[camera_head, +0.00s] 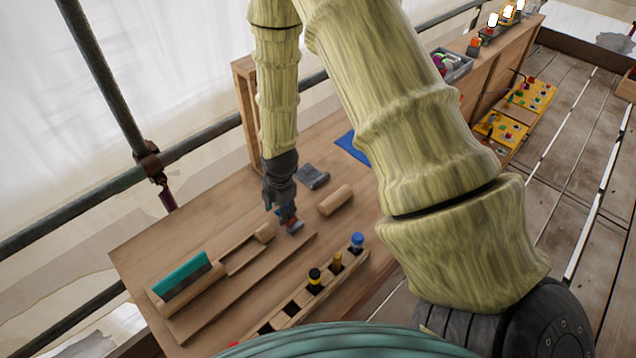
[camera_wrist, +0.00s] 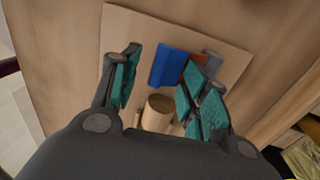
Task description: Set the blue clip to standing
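A blue block, which looks like the blue clip (camera_wrist: 169,66), lies on or just above a wooden board (camera_wrist: 130,25) in the wrist view. A red-brown part (camera_wrist: 198,60) and a grey part (camera_wrist: 212,62) sit close beside it on the right. I cannot tell whether these are joined, or whether the clip is upright. My gripper (camera_wrist: 162,85) is open, with teal finger pads on either side of the view and the blue block ahead between them. In the head view my gripper (camera_head: 284,208) is low over the board's far end, largely hiding the clip.
A wooden cylinder (camera_head: 335,200) and a dark grey block (camera_head: 313,177) lie near my gripper on the bench. A teal-topped piece (camera_head: 182,275) is at left. A wooden rack (camera_head: 300,302) with coloured-topped items stands in front. A blue mat (camera_head: 350,146) lies behind.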

